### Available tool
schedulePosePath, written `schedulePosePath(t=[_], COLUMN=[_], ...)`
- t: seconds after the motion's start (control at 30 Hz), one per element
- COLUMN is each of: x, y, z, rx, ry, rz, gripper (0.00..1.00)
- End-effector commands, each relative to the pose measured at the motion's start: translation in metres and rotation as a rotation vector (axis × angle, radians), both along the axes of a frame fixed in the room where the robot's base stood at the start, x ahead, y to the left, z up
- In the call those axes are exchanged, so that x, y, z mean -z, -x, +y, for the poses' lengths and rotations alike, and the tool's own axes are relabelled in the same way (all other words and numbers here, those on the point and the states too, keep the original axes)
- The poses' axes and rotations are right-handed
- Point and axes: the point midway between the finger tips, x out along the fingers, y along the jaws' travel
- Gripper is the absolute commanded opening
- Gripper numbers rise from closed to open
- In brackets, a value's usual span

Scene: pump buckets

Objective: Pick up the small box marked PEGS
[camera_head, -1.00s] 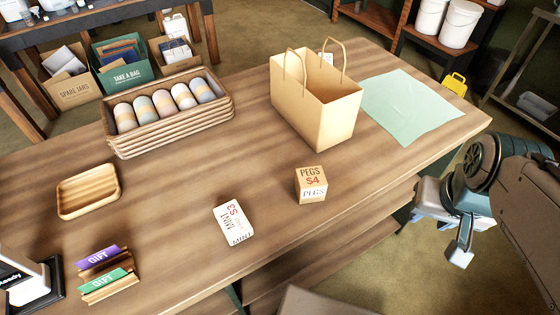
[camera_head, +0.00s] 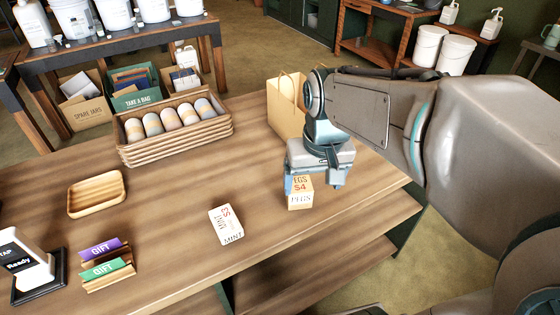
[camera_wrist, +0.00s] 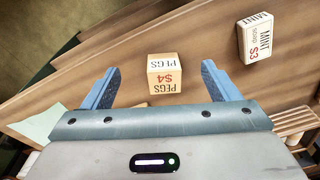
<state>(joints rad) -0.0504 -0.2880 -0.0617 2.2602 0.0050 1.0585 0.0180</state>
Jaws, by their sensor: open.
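The small box marked PEGS (camera_head: 300,193) is a tan cube with a "$4" label, standing on the wooden counter near its front edge. My gripper (camera_head: 313,180) is above and around its far side in the head view, hiding part of its top. In the wrist view the PEGS box (camera_wrist: 164,76) lies ahead, centred between the two blue fingers of my gripper (camera_wrist: 161,88). The fingers are apart and no contact with the box is visible.
A white MINT box (camera_head: 226,224) lies left of the PEGS box and also shows in the wrist view (camera_wrist: 256,38). A paper bag (camera_head: 286,104) stands behind my gripper.

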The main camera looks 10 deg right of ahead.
Motion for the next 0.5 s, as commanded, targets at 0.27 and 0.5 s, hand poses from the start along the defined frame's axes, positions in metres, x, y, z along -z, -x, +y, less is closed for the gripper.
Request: schedulePosePath(t=[0.27, 0.5], x=[-0.014, -0.014], y=[-0.075, -0.103], z=[0.001, 0.001], rx=[0.009, 0.015], ry=[0.001, 0.013], rz=[0.183, 0.255], gripper=[0.82, 0.82])
